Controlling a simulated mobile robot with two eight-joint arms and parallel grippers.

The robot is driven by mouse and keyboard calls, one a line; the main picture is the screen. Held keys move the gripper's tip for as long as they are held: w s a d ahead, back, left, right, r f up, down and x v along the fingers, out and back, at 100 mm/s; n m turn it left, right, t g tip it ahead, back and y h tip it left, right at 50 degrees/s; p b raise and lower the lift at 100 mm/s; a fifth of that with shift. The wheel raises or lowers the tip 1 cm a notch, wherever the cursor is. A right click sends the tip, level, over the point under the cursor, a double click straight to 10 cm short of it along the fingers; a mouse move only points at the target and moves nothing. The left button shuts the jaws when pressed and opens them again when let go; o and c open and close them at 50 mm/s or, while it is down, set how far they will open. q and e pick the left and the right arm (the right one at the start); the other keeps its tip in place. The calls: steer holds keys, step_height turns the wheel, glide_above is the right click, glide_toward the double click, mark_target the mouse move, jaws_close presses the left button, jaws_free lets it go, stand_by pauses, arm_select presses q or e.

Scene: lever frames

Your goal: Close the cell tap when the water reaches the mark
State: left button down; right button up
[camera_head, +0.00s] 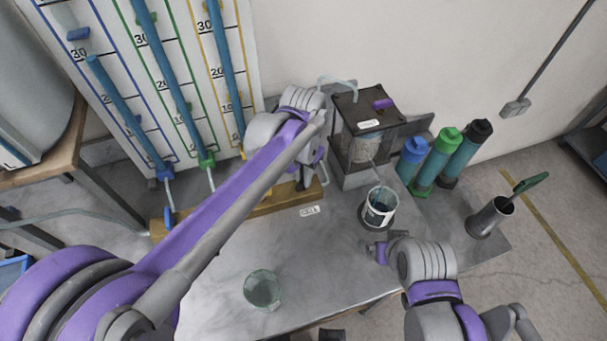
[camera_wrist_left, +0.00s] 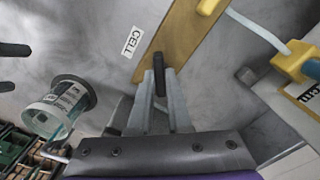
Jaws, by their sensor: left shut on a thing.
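My left gripper (camera_head: 304,184) reaches across the table to the wooden rail (camera_head: 282,200), beside the "CELL" label (camera_head: 309,211). In the left wrist view its fingers (camera_wrist_left: 160,105) are shut on the black tap lever (camera_wrist_left: 159,76) next to that label. A clear jar (camera_head: 379,208) with a white band holds dark teal water and stands below the thin outlet tube of the dark-topped clear cell box (camera_head: 352,126). The jar also shows in the wrist view (camera_wrist_left: 58,107). I cannot tell the water level against the mark. My right gripper (camera_head: 376,251) is open and empty in front of the jar.
An empty glass beaker (camera_head: 262,289) stands near the table's front. Blue, green and black-capped bottles (camera_head: 437,156) stand right of the box. A steel cylinder (camera_head: 486,220) with a green-handled tool stands at the right edge. Tall blue tubes (camera_head: 165,55) line the scale board behind.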

arm_select(q)
steer(key=shift+m, duration=0.3)
steer(key=m, duration=0.2)
steer(key=shift+m, duration=0.4)
steer(key=shift+m+b, duration=0.35)
steer(key=shift+m, duration=1.45)
steer(key=c, duration=0.9)
jaws_free()
steer(key=shift+o, duration=0.2)
step_height(320, 180, up, 11)
steer(key=shift+p, duration=0.35)
steer(key=shift+a+f, duration=0.1)
